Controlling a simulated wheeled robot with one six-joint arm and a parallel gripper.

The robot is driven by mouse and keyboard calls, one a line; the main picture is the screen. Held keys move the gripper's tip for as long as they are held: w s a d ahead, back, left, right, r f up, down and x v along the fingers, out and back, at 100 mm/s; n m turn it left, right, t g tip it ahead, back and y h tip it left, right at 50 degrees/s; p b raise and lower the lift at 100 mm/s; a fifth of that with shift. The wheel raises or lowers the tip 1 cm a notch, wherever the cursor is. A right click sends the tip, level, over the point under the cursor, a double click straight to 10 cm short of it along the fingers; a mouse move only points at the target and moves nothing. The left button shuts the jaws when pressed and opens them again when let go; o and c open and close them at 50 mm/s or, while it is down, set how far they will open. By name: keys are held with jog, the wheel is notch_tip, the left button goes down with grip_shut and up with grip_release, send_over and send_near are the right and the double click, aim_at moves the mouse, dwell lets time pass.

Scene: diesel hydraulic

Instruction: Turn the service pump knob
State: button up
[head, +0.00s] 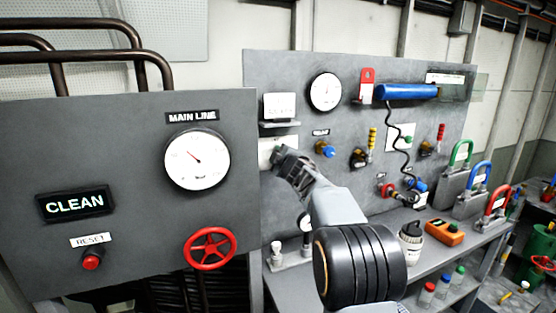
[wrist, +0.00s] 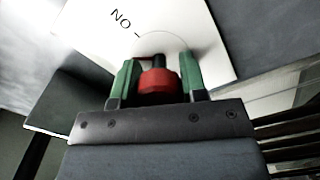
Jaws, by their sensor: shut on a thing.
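A red knob (wrist: 158,80) sits on a white plate (wrist: 190,25) in the wrist view. The plate carries the letters N and O and a short dash mark near the knob. My gripper (wrist: 159,68) has its green fingers on either side of the knob and is shut on it. In the head view my gripper (head: 281,153) is at the white plate (head: 265,150) on the grey panel, left of a blue knob. There the gripper hides the red knob. No service pump label is readable in either view.
Left are the main line gauge (head: 196,160), red handwheel (head: 210,248) and red reset button (head: 91,262). Right of my gripper are a blue knob (head: 325,149), a blue cylinder (head: 407,92) with a coiled cord, and padlocks (head: 455,172). A bottle (head: 410,243) and orange device (head: 444,232) stand on the shelf below.

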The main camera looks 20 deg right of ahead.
jog(key=n+b, duration=0.1)
jog(key=n, duration=0.3)
jog(key=shift+f, duration=0.15)
jog(key=shift+n+b, duration=0.7)
jog(key=shift+n, duration=1)
jog(key=o, duration=0.9)
jog(key=s+b, duration=0.2)
jog(key=s, duration=1.1)
jog(key=shift+s, duration=0.4)
